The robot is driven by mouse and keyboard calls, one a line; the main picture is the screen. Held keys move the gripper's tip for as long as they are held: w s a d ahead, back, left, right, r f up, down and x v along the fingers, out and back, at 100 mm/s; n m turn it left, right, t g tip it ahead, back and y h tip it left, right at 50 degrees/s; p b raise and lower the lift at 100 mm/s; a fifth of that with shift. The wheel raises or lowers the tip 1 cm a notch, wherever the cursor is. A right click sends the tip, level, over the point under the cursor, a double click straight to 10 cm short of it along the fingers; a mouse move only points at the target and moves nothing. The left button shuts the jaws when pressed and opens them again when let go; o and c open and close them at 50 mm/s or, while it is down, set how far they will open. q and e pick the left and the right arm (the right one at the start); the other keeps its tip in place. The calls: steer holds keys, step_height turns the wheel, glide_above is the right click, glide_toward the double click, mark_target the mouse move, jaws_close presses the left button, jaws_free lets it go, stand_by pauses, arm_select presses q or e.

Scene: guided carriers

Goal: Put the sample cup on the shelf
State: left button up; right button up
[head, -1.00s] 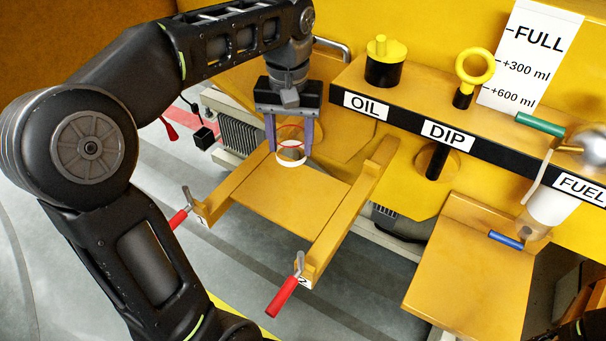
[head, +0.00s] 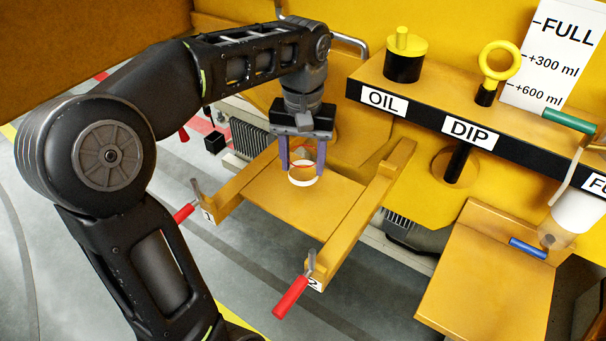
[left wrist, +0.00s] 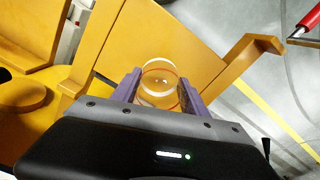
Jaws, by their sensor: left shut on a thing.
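The sample cup (head: 303,179) is a clear cup with a white band at its lower end and an orange-red ring above it. My left gripper (head: 303,165) is shut on it, with a purple finger on each side. The cup appears upright over a yellow board (head: 290,205) between two rails; I cannot tell whether it touches the board. The left wrist view also shows the cup (left wrist: 160,80) between the fingers. A yellow shelf (head: 480,290) is at the lower right, with a blue-handled item (head: 528,248) at its back edge. My right gripper is out of view.
Red-handled levers (head: 290,298) stick out from the front rail ends. A ledge behind carries the OIL cap (head: 405,60), the DIP ring (head: 500,62) and a white level chart (head: 548,55). A white-and-clear container (head: 575,215) hangs at the right. Most of the board is clear.

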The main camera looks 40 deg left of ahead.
mark_target(303, 175)
arm_select(q)
steer(key=shift+f, duration=0.1)
step_height(303, 175, down, 3)
steer(key=shift+f, duration=0.3)
steer(key=shift+f, duration=0.2)
steer(key=o, duration=1.4)
